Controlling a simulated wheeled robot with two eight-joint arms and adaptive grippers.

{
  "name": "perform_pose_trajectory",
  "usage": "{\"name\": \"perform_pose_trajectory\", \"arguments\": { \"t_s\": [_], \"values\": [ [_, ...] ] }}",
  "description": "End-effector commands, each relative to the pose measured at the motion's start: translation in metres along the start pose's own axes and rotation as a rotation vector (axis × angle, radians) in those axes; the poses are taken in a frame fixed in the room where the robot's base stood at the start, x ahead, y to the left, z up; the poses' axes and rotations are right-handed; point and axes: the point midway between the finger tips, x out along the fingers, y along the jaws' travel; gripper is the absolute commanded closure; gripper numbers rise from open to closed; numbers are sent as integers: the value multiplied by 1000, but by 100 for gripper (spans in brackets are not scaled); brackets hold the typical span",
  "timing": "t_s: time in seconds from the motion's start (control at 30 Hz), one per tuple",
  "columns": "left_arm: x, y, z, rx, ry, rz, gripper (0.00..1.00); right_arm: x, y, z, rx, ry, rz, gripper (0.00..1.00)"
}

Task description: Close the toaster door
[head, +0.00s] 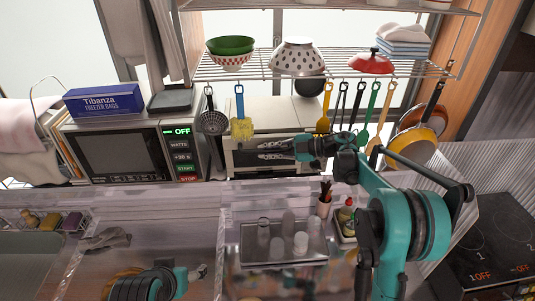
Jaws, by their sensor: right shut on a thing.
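The toaster (290,108) is a cream box on the counter under the wire shelf, right of the microwave. Its dark front with the toaster door (245,160) faces me. My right gripper (262,150) reaches in from the right across this front, with its fingers pointing left. It is shut on the toaster door near its upper edge. The gripper and hanging utensils hide part of the front, and I cannot tell exactly how far the door stands open. My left gripper (200,272) is low in the picture, away from the toaster, and its jaw state is unclear.
The microwave (125,155) stands close on the left with a blue freezer-bag box (104,100) on top. A skimmer (212,120) and several utensils hang before the toaster. A tray (250,262) with glasses and a cooktop (495,240) are nearer.

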Motion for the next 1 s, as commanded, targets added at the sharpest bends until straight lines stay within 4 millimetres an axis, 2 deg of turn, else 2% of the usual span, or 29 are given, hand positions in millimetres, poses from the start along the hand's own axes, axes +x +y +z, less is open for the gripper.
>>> {"name": "perform_pose_trajectory", "arguments": {
  "t_s": [0.4,0.43,0.47,0.83,1.0],
  "values": [
    [0,0,0,0,0,0,28,0,2,0,-1,1,2,100],
    [0,0,0,0,0,0,28,0,2,0,-1,1,2,85],
    [0,0,0,0,0,0,28,0,2,0,-1,1,2,78],
    [0,0,0,0,0,0,28,-3,1,0,-1,0,2,78],
    [0,0,0,0,0,0,28,-25,2,1,-1,-2,4,78]
  ]
}}
